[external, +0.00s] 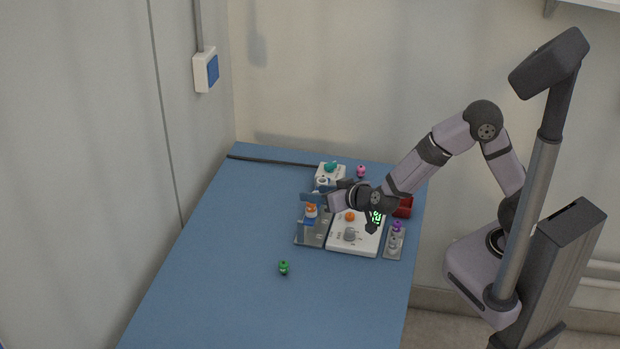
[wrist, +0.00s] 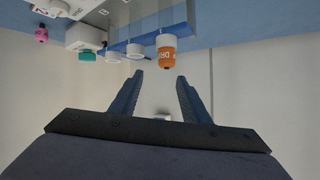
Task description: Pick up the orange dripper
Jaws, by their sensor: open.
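The orange dripper (external: 311,210) has an orange band or cap and a white part. It appears upright at the grey stand (external: 309,238) left of the white device. It also shows in the wrist view (wrist: 166,56), at the top just right of centre, with lettering on its orange part. My gripper (external: 316,197) is right by the dripper in the external view. In the wrist view my gripper's fingers (wrist: 160,80) are apart with nothing between them, and the dripper is just beyond their tips. The external view does not show clearly whether they touch.
The white device (external: 342,243) with knobs and a lit green display stands right of the stand. A grey holder with a purple-topped item (external: 396,227), a red box (external: 404,207), a teal-topped white unit (external: 330,168) and a pink item (external: 361,171) are close by. A green item (external: 283,267) stands alone; the front tabletop is clear.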

